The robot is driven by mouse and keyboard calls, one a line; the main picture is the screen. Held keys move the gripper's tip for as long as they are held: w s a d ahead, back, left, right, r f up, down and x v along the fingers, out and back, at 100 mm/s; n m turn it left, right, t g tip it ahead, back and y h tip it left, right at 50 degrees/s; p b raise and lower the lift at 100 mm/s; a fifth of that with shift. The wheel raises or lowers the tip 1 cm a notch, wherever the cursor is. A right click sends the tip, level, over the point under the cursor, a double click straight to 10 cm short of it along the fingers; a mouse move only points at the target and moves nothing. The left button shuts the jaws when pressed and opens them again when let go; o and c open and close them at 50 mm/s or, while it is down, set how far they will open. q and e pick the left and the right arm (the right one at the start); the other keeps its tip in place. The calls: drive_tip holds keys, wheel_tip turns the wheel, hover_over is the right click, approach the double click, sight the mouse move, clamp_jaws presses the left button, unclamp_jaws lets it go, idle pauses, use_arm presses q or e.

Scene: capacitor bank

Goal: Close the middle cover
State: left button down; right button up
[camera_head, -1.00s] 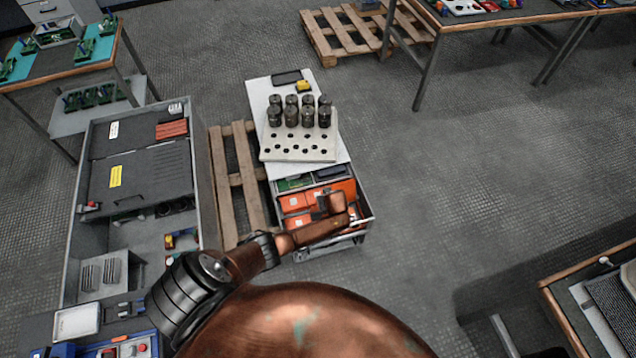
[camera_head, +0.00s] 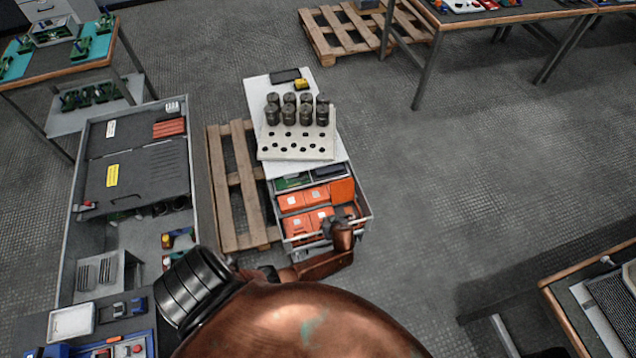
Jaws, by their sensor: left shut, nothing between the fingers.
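The tall grey cabinet (camera_head: 66,250) stands at the left. Its dark grey middle cover (camera_head: 150,172) has a yellow label and lies below an upper dark panel. Dark round parts show under the cover's near edge; how far the cover is raised is hard to tell. My left gripper (camera_head: 328,228) is small and partly hidden by my copper arm. It is shut and empty, over the near end of the white cart, well right of the cover and apart from it. My right gripper is not in view.
The cart (camera_head: 327,92) holds a pale rack (camera_head: 297,152) with several dark cylinders, and orange boxes (camera_head: 305,200) in its open drawer. A wooden pallet (camera_head: 229,160) lies between cabinet and cart. Worktables stand at the left back, right back and lower right. Right-hand floor is clear.

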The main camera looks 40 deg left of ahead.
use_arm(q)
drive_tip(key=shift+d, duration=0.1)
idle(0.5)
